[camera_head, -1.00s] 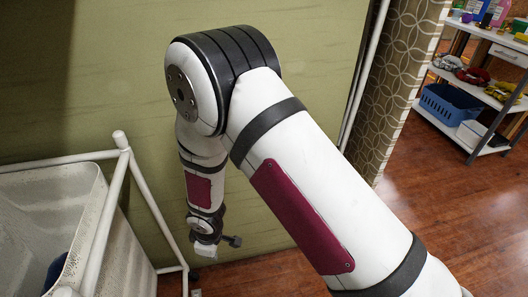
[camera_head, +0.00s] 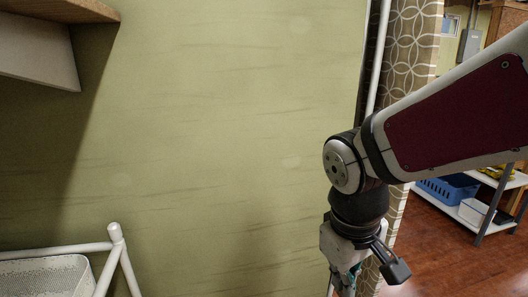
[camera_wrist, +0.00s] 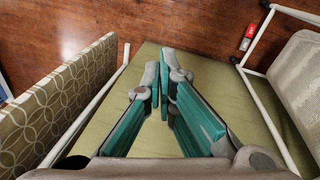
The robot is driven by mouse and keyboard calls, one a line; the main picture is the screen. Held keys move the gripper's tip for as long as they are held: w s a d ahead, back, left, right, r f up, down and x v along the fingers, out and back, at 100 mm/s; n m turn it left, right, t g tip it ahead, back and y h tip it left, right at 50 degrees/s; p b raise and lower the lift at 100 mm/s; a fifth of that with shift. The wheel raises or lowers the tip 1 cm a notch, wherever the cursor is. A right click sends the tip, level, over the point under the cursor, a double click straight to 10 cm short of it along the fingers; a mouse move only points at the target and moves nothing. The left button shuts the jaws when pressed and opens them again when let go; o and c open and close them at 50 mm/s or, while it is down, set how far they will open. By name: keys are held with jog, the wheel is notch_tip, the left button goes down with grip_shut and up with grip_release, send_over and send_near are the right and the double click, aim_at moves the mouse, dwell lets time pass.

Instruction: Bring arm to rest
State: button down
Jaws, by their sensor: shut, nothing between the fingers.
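My gripper (camera_wrist: 164,82) shows in the wrist view with its two teal-padded fingers brought together and nothing between them. It points down toward the wooden floor, with the green wall behind it. In the head view my gripper (camera_head: 346,284) hangs below the wrist at the lower right, partly cut off by the bottom edge. My arm comes in from the right edge, and the gripper hangs in front of the green wall (camera_head: 220,140), near the patterned curtain.
A white-framed hamper (camera_head: 50,260) stands at lower left; its frame also shows at right in the wrist view (camera_wrist: 262,110). The patterned curtain (camera_head: 412,45) and a shelf with a blue basket (camera_head: 448,187) are at right. A wooden shelf (camera_head: 60,10) juts out at upper left.

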jog(key=s+d+r+m+g+y, duration=0.1)
jog(key=s+d+r+m, duration=0.2)
jog(key=s, duration=0.7)
jog(key=s+d+r+m, duration=0.2)
jog(key=s, duration=0.8)
notch_tip(320, 180, up, 29)
jog(key=t+p, duration=0.3)
jog(key=p, duration=2.4)
jog(key=shift+w+d+t, duration=0.35)
jog(key=shift+d+t, duration=0.05)
